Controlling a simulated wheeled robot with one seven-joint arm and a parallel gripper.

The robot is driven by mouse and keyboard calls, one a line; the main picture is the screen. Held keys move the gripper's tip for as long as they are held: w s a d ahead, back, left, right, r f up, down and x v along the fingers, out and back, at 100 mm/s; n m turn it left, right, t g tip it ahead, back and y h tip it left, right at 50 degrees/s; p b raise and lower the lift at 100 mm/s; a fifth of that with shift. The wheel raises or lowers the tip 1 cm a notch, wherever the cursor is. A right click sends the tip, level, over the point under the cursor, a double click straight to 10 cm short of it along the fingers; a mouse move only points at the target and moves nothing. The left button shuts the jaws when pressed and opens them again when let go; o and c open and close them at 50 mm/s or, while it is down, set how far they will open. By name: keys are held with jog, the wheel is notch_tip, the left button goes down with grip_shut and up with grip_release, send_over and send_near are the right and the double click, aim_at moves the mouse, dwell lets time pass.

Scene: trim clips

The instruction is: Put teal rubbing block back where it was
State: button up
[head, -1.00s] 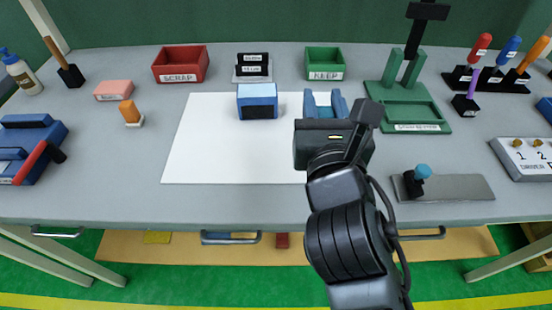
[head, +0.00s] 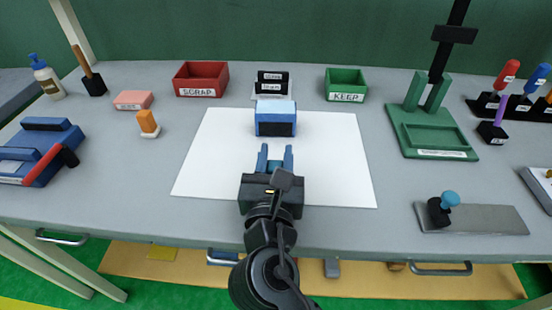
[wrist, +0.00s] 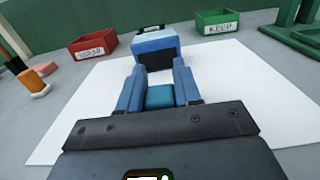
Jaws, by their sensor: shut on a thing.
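My gripper (head: 275,158) has blue fingers and is low over the front middle of the white sheet (head: 340,170). It is shut on the teal rubbing block (wrist: 160,97), which shows between the fingers in the wrist view. The block's lower part is hidden by my gripper, and I cannot tell whether it touches the sheet. A light-blue block with a dark front (head: 275,118) stands on the sheet just beyond the fingertips; it also shows in the wrist view (wrist: 155,42).
A red SCRAP bin (head: 201,79), a small black labelled stand (head: 272,83) and a green KEEP bin (head: 346,85) line the back. A green fixture (head: 435,130) and a grey plate with a teal-knobbed tool (head: 485,219) are right. An orange-topped piece (head: 148,122) is left.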

jog(key=shift+f, duration=0.15)
jog(key=o, duration=1)
jog(key=shift+o, duration=0.2)
jog(key=s, duration=1.2)
jog(key=shift+a+b, duration=0.2)
jog(key=shift+b, duration=0.2)
